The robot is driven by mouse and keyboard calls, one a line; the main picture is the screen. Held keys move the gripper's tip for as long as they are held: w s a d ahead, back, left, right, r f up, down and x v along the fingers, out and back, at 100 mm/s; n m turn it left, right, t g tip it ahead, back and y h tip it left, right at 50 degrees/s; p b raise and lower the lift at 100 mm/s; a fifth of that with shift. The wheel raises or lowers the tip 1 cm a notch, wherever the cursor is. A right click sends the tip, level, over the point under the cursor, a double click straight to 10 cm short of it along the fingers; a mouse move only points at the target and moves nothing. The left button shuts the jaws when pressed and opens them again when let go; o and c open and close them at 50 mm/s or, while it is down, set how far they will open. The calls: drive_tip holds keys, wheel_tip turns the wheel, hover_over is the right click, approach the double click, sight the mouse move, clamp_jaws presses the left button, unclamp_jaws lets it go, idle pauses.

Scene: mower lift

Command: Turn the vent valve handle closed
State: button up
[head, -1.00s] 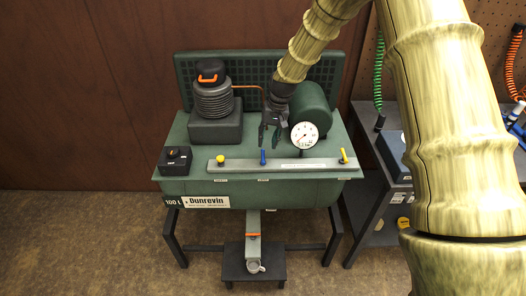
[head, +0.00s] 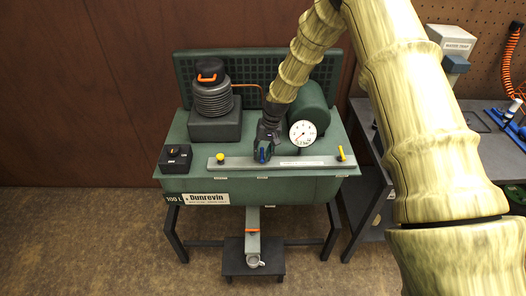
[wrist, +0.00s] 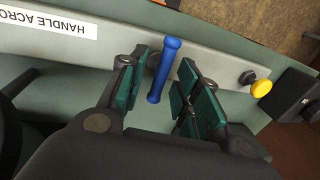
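A blue handle (wrist: 164,72) stands on the grey bar (wrist: 215,62) on the green machine's front. In the head view the blue handle (head: 262,156) is mostly hidden by my gripper (head: 266,144). In the wrist view my gripper (wrist: 162,82) is open, with one green-padded finger on each side of the blue handle and small gaps showing. A yellow lever (head: 341,153) tilts at the bar's right end, and a yellow knob (head: 220,157) is at its left end. The labels under them are too small to read, so I cannot tell which handle is named vent.
A round gauge (head: 303,133) stands close to my gripper's right. A green cylinder (head: 305,103) and a ribbed motor (head: 213,98) are behind. A dark switch box (head: 175,157) is at the front left. A workbench (head: 375,165) stands to the right.

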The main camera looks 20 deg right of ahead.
clamp_jaws()
drive_tip(key=shift+m, duration=0.3)
drive_tip(key=m, duration=0.2)
drive_tip(key=shift+m+t+b, duration=0.3)
drive_tip(key=shift+b, duration=0.1)
drive_tip(key=m, duration=0.3)
drive_tip(key=shift+s+m+h, duration=0.15)
drive_tip(key=shift+m+h, duration=0.15)
drive_tip(key=shift+h, duration=0.1)
drive_tip(key=m+t+h, duration=0.1)
drive_tip(key=m, duration=0.4)
drive_tip(key=shift+s+r, duration=0.1)
drive_tip(key=m+h+p, duration=0.1)
drive_tip(key=m, duration=0.5)
drive_tip(key=shift+s+p, duration=0.1)
drive_tip(key=shift+p, duration=0.3)
